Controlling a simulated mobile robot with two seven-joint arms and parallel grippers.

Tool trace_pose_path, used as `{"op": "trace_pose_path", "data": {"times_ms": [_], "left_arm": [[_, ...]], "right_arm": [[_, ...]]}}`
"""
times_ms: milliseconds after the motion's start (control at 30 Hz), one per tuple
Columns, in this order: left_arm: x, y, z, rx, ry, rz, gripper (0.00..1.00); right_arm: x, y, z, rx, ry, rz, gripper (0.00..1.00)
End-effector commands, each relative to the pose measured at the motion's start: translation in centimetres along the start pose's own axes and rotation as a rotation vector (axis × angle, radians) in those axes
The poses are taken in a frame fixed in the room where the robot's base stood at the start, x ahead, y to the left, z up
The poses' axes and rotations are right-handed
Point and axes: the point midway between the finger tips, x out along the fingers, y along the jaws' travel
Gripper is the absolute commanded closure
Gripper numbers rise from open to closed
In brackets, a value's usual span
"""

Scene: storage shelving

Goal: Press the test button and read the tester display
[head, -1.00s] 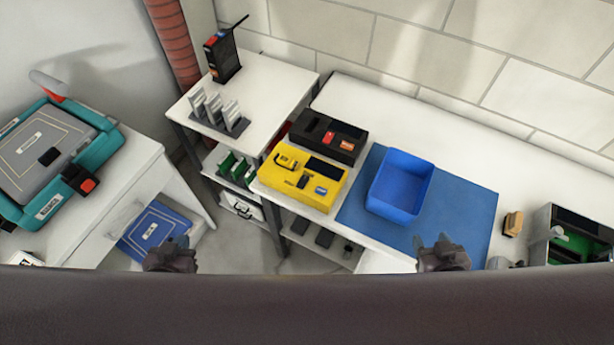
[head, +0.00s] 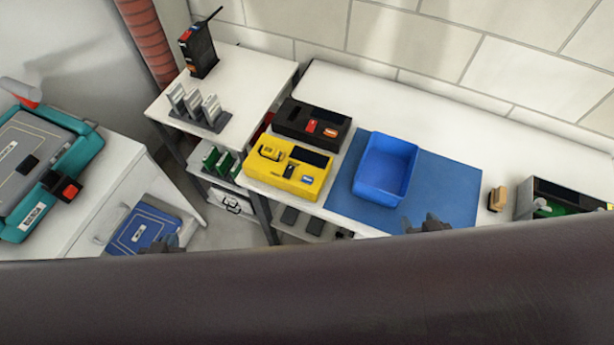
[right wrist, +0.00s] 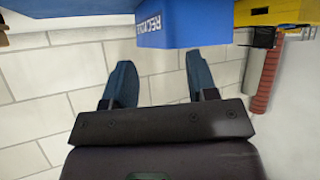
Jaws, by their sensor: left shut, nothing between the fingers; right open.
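A yellow tester-like unit (head: 287,168) sits at the left end of the white bench. It has a dark panel that may be its display, a dark slot and a small blue button; no reading is legible. A black unit (head: 312,122) with red and orange parts stands just behind it. My left gripper (head: 160,244) is shut and empty, low at the left, apart from both units and partly hidden by a dark part of mine. My right gripper (head: 428,223) is near the mat's front edge; its fingers are open and empty in the right wrist view (right wrist: 160,75).
A blue bin (head: 385,168) stands on a blue mat (head: 446,190); its RECYCLE label shows in the right wrist view. A radio (head: 198,50) and grey upright pieces (head: 196,106) are on the side table. A teal case (head: 40,165) is at left. The bench's back strip is clear.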

Motion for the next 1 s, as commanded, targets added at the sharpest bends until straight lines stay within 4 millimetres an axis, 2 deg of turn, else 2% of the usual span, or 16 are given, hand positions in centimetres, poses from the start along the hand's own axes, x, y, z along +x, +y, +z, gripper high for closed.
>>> {"op": "trace_pose_path", "data": {"times_ms": [167,500,1000], "left_arm": [[0.01,0.00,-0.02,0.000,0.000,0.000,1.00],[0.01,0.00,-0.02,0.000,0.000,0.000,1.00],[0.02,0.00,-0.03,0.000,0.001,0.000,1.00]], "right_arm": [[-0.01,0.00,0.01,0.000,0.000,0.000,0.49],[-0.01,0.00,0.01,0.000,0.000,0.000,1.00],[-0.01,-0.01,0.01,0.000,0.000,0.000,1.00]]}}
